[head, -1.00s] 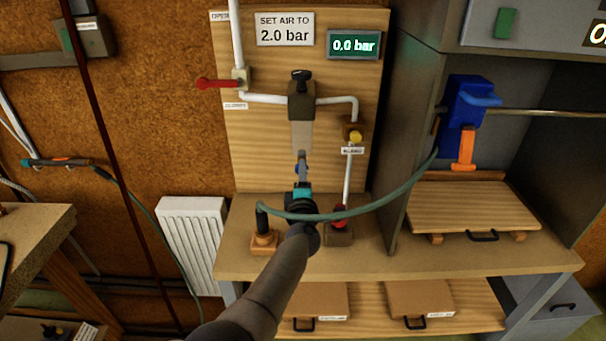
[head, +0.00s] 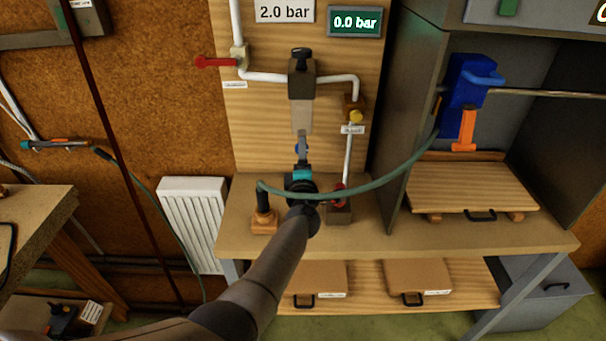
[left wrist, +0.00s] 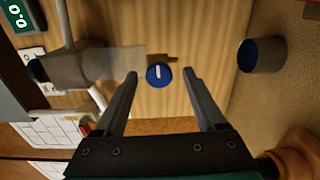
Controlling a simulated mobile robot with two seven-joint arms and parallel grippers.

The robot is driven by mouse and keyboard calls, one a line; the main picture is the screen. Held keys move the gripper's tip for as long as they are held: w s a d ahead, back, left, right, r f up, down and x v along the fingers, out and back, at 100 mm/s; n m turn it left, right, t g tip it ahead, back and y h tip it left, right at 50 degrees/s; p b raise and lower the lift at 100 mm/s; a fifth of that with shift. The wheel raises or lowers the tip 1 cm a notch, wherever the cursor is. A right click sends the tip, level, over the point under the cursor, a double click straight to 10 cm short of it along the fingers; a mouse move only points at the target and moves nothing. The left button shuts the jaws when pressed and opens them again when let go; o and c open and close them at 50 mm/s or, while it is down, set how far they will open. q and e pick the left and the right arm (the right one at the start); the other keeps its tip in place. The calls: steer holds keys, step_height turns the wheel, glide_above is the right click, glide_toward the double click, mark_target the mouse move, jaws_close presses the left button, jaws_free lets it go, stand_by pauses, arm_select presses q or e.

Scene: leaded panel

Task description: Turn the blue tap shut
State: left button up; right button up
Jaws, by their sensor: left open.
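The blue tap is a small round blue knob (left wrist: 159,75) with a white mark across its face, seen in the left wrist view against the wooden board. My left gripper (left wrist: 160,88) is open, with the knob framed between its fingertips and apparently just beyond them; contact is not visible. In the head view my left gripper (head: 302,146) reaches up to the board below the regulator (head: 302,80), and its fingers hide most of the tap. My right gripper is not in view.
A green hose (head: 385,184) arcs across my left wrist. A red-handled valve (head: 216,62) and a yellow knob (head: 355,116) sit on the pipes. A black-handled piece on an orange base (head: 264,222) stands on the bench (head: 390,238). The display (head: 355,21) reads 0.0 bar.

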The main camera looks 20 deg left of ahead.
arm_select(q)
steer(key=p+v, duration=0.7)
steer(key=v, duration=0.7)
steer(key=shift+s, duration=0.3)
steer(key=shift+d, duration=0.1)
steer(key=s+d+f+m+g+h+b, duration=0.15)
steer(key=s+f+m+b, duration=0.3)
steer(key=f, duration=0.75)
steer(key=s+d+f+m+g+h+b, duration=0.1)
steer(key=s+f+m+g+h+b, duration=0.35)
steer(key=f, duration=0.65)
steer(key=s+d+f+m+g+b, duration=0.15)
steer(key=s+f+m, duration=0.45)
steer(key=f, duration=0.6)
steer(key=s+a+f+m+g+b, duration=0.2)
steer(key=s+f+m+g+b, duration=0.1)
steer(key=s+f, duration=0.4)
steer(key=s+a+f+m+g+b, duration=0.3)
steer(key=s+f, duration=0.5)
steer(key=s, duration=0.6)
steer(key=s+a+f+m+g+y+b, duration=0.1)
steer(key=s+a+f+m+g+b, duration=0.1)
steer(key=s+f, duration=0.6)
steer(key=s+a+g+b, duration=0.1)
steer(key=s+b, duration=0.1)
steer(key=shift+s+a+m, duration=0.25)
steer(key=shift+s+m, duration=0.1)
steer(key=shift+m, duration=0.05)
